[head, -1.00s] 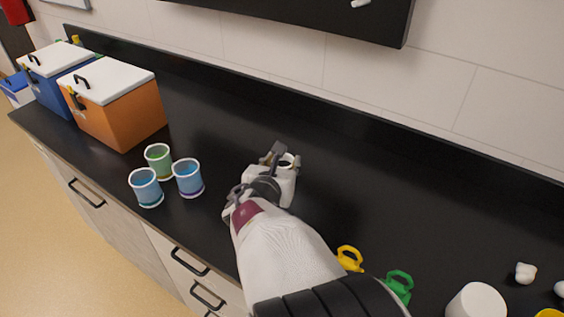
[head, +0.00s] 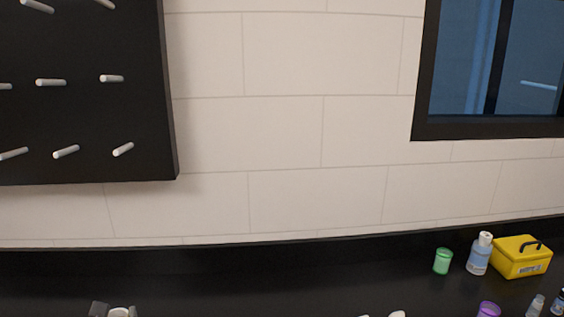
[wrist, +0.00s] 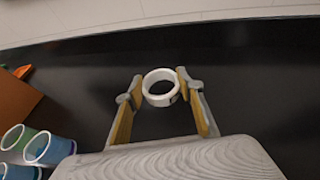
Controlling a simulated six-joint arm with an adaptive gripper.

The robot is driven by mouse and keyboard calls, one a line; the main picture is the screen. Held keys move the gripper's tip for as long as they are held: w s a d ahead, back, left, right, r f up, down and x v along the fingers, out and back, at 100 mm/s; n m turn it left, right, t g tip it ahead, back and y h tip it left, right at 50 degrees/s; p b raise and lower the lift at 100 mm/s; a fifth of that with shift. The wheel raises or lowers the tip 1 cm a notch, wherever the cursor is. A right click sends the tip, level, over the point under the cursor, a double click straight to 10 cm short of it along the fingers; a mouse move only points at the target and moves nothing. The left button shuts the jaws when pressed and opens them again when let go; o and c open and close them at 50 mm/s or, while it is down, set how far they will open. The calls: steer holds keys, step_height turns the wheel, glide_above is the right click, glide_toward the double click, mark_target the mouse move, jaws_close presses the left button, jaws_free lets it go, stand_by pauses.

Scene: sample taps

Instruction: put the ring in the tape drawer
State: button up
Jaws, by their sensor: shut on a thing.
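The ring (wrist: 160,100) is a short white band between the fingertips of my gripper (wrist: 160,81) in the wrist view. My gripper is shut on it, with one finger on each side, and holds it over the black worktop (wrist: 240,100). In the head view only the tips of my gripper (head: 115,311) show at the bottom left edge, with the white top of the ring (head: 119,313) between them. No drawer is in view now, so the tape drawer cannot be seen.
Blue cups (wrist: 50,148) and an orange box (wrist: 14,105) are left of my gripper in the wrist view. In the head view, a green cup (head: 442,262), a bottle (head: 479,254) and a yellow case (head: 521,258) stand at the right. A black pegboard (head: 85,120) hangs at upper left.

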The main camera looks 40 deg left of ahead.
steer(key=s+d+r+n+g, duration=0.2)
steer(key=d+r, duration=1)
steer(key=s+d+r+n+g+y, duration=0.1)
steer(key=s+d+r+g, duration=0.1)
steer(key=d+r, duration=1)
steer(key=shift+d+r+n, duration=0.3)
steer(key=shift+d+n, duration=0.1)
steer(key=shift+d, duration=0.3)
stand_by(0.4)
steer(key=shift+a+f, duration=0.1)
stand_by(0.7)
steer(key=m+t+h, duration=0.1)
steer(key=m+t, duration=0.3)
glide_toward(124, 315)
steer(key=w+a+r, duration=0.2)
steer(key=w, duration=0.1)
steer(key=s+a+f+n, duration=0.1)
steer(key=s+a+f, duration=0.5)
steer(key=a+f, duration=0.2)
steer(key=shift+f+g+y, duration=0.3)
stand_by(1.1)
